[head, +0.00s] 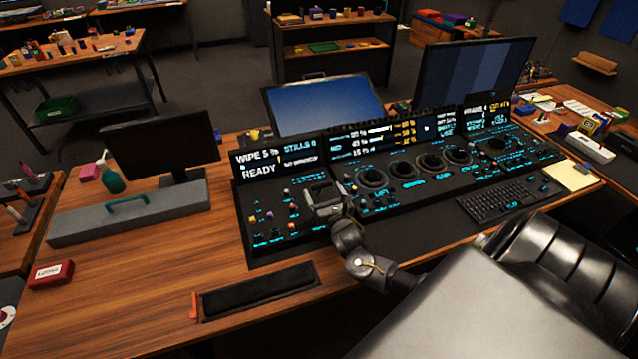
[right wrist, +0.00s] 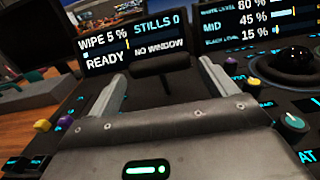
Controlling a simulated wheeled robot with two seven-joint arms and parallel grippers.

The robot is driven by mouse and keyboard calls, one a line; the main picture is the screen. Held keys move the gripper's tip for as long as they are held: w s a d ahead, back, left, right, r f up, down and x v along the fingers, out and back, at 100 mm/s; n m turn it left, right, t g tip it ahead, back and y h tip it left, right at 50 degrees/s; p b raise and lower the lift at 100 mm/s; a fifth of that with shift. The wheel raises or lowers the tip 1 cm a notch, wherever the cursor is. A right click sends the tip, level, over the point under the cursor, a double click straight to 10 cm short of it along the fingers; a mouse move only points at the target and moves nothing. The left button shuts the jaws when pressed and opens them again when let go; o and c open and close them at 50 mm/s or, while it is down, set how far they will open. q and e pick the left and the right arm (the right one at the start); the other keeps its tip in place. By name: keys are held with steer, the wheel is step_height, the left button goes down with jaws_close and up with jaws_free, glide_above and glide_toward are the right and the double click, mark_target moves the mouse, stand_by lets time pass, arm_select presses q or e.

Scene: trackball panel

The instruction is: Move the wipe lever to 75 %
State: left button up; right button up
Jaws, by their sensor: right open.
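The black control panel (head: 270,245) stands on the wooden desk. Its left display (head: 262,164) reads WIPE 5 %, READY and STILLS 0; the right wrist view shows the same display (right wrist: 130,38), with NO WINDOW too. My right gripper (head: 322,193) is over the panel's left-middle part, in front of the displays. In the right wrist view its two fingers (right wrist: 165,80) are spread apart. A dark T-shaped bar, apparently the wipe lever (right wrist: 160,64), shows between and beyond the fingertips. I cannot tell whether they touch it. In the head view my gripper hides it. My left gripper is out of view.
Coloured knobs (right wrist: 291,122) and a trackball (right wrist: 298,60) lie right of the gripper; yellow and purple knobs (right wrist: 43,126) lie left. A keyboard (head: 508,199) is at the panel's right. A black chair (head: 570,265) stands at the front right. The desk's front left holds a dark pad (head: 260,291).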

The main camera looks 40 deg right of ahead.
steer(key=shift+x, duration=2.25)
steer(key=shift+s, duration=0.1)
